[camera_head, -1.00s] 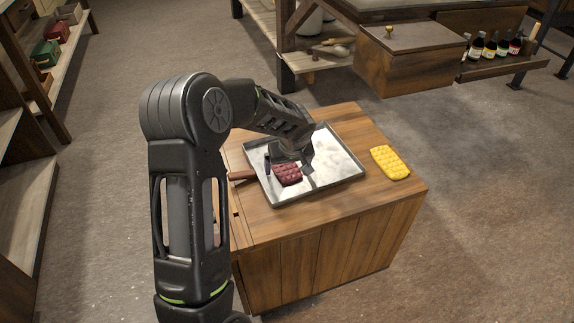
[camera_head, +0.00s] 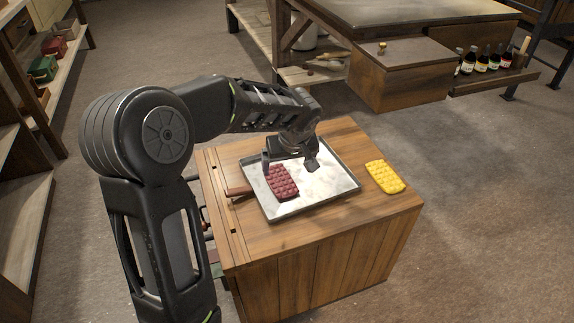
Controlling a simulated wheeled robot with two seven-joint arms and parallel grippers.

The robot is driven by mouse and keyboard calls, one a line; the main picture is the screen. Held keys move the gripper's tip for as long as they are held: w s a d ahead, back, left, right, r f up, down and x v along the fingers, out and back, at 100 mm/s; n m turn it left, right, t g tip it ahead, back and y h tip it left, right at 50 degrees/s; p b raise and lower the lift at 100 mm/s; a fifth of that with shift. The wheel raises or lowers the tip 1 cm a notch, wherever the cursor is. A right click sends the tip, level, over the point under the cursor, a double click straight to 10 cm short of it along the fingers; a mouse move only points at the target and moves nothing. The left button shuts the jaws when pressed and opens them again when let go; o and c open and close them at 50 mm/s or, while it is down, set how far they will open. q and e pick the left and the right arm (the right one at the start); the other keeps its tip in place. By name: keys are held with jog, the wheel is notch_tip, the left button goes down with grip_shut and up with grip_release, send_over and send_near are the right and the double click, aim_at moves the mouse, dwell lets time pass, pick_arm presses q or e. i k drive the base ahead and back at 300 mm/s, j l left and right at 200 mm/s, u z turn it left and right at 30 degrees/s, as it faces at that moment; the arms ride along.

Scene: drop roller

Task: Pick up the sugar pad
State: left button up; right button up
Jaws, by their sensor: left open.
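A dark red, bumpy rectangular pad (camera_head: 282,183) lies in a metal tray (camera_head: 267,206) on the wooden cabinet top. White, sugar-like powder (camera_head: 323,182) is spread in the tray beside and beyond it. A yellow pad (camera_head: 384,177) of similar shape lies on the wood to the right of the tray. I cannot tell from looks alone which pad is the sugar pad. My left gripper (camera_head: 289,166) is open and empty over the tray, at the far end of the red pad, with its fingers spread to either side. My right gripper is not in view.
The wooden cabinet (camera_head: 330,262) has bare top around the tray. A workbench with a drawer box (camera_head: 400,80) and several bottles (camera_head: 487,60) stands behind. Shelves (camera_head: 30,120) stand at the left. The floor between is clear.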

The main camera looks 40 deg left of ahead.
aim_at(385, 177)
jog(key=i+l, duration=0.25)
jog(key=l, duration=0.15)
jog(key=i+l, duration=0.2)
jog(key=l, duration=0.25)
jog(key=i+l, duration=0.25)
jog(key=l, duration=0.15)
